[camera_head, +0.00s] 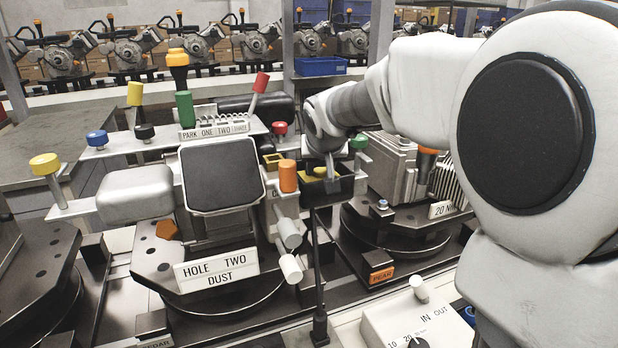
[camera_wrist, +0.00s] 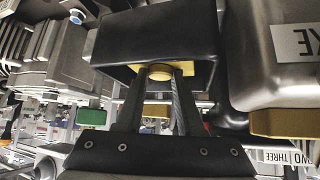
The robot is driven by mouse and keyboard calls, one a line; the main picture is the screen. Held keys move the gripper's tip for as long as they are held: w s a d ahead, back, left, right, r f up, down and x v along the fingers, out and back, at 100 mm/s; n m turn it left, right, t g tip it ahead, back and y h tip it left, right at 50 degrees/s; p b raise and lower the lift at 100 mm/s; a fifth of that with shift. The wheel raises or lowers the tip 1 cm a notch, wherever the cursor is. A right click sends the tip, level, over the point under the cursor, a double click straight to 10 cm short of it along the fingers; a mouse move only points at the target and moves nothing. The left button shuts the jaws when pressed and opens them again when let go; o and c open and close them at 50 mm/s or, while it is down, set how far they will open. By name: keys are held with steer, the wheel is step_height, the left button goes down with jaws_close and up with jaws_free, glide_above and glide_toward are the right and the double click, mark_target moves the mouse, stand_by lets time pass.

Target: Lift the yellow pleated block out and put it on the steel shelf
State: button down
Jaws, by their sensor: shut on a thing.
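A yellow piece (camera_head: 320,171), which I take for the pleated block, shows in the mouth of a black open box (camera_head: 346,188) in the head view. Its pleats cannot be made out. My gripper (camera_head: 329,180) reaches down at the box. In the wrist view, my gripper (camera_wrist: 158,85) has its two dark fingers shut on the yellow piece (camera_wrist: 160,70), close against the black box (camera_wrist: 105,52). How much of the piece is inside the box is hidden. A steel ledge (camera_head: 262,127) labelled PARK ONE TWO stands left of my gripper, possibly the steel shelf.
An orange cylinder (camera_head: 288,176) stands just left of the box. Red (camera_head: 260,82) and green (camera_head: 184,108) handles rise around the ledge. A grey metal housing (camera_head: 393,165) is close on the right. A dark padded panel (camera_head: 220,174) stands at left.

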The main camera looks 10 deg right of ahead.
mark_target(320, 172)
steer(key=shift+r+p, duration=0.85)
steer(key=shift+r, duration=0.75)
